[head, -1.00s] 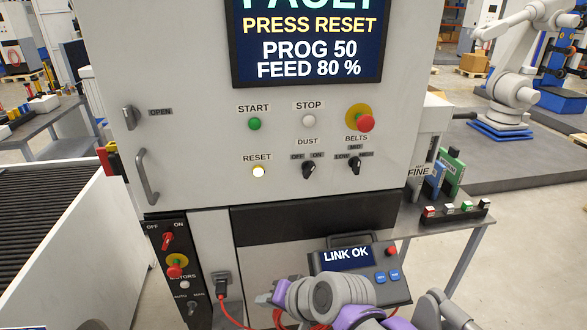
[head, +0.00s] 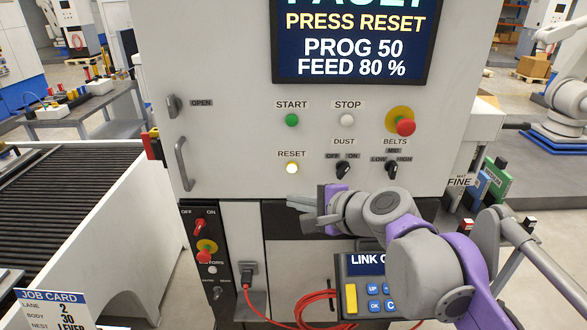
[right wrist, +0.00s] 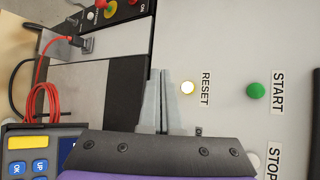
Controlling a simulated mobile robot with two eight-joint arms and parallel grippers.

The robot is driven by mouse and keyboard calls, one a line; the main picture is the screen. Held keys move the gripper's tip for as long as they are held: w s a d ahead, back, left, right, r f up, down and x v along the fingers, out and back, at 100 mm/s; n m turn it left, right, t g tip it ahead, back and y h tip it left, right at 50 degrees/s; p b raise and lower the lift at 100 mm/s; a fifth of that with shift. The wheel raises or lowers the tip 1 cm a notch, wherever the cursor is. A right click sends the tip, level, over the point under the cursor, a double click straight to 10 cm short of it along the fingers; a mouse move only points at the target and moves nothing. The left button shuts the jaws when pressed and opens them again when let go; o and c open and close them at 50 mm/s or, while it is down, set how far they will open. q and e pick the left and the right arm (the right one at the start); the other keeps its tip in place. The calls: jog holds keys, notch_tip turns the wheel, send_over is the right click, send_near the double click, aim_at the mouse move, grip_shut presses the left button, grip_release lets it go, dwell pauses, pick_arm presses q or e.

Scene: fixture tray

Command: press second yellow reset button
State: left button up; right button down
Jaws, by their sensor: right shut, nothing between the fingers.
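The reset button (head: 292,168) is a small round lit button, pale yellow-white, under the RESET label on the machine's front panel. It also shows in the right wrist view (right wrist: 188,88). My right gripper (head: 291,202) is shut and empty, below the button and apart from it in the head view. In the right wrist view the closed fingertips (right wrist: 162,76) point along the panel, to the left of the button. The screen (head: 352,45) reads PRESS RESET, PROG 50 and FEED 80 %. My left gripper is not in view.
A green START button (head: 292,120), a white STOP button (head: 347,120), a red emergency stop (head: 405,127) and DUST (head: 343,170) and BELTS knobs (head: 391,169) share the panel. A pendant (head: 352,290) with a red cable (head: 308,297) sits below. A conveyor (head: 60,200) is at left.

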aim_at(297, 177)
jog(key=w, duration=0.8)
jog(key=shift+w, duration=0.4)
dwell(1.7)
jog(key=shift+w, duration=0.45)
jog(key=shift+w+p, duration=0.35)
jog(key=shift+w, duration=0.05)
dwell(0.6)
jog(key=shift+s, duration=0.9)
